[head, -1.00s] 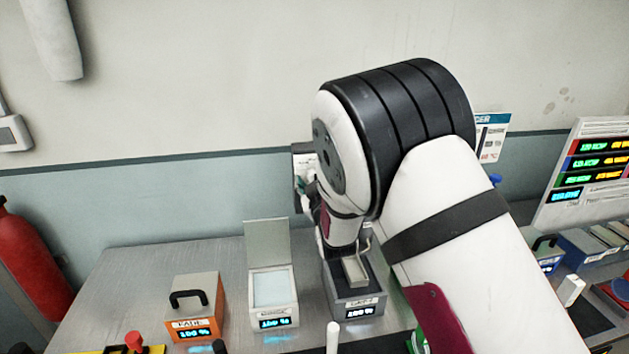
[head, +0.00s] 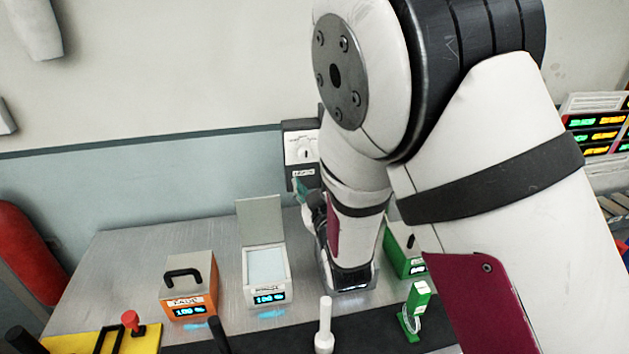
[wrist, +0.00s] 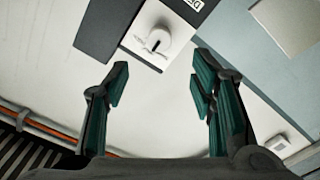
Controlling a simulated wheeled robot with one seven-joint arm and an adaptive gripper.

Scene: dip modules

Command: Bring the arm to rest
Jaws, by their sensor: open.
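My gripper (wrist: 160,95) is open and empty in the wrist view, with its two green-padded fingers spread apart. Beyond the fingers is the wall and a wall switch box (wrist: 157,32) with a white rotary knob. In the head view my arm fills the right half. Only a small part of my gripper (head: 303,193) shows there, beside my forearm and just below the switch box (head: 300,150). Most of the gripper is hidden in that view.
On the metal bench (head: 120,255) stand an orange box (head: 188,287), a white open-lidded box (head: 264,275) and a green box (head: 402,250). A dark module behind my arm is mostly hidden. A red extinguisher (head: 25,255) stands at the left.

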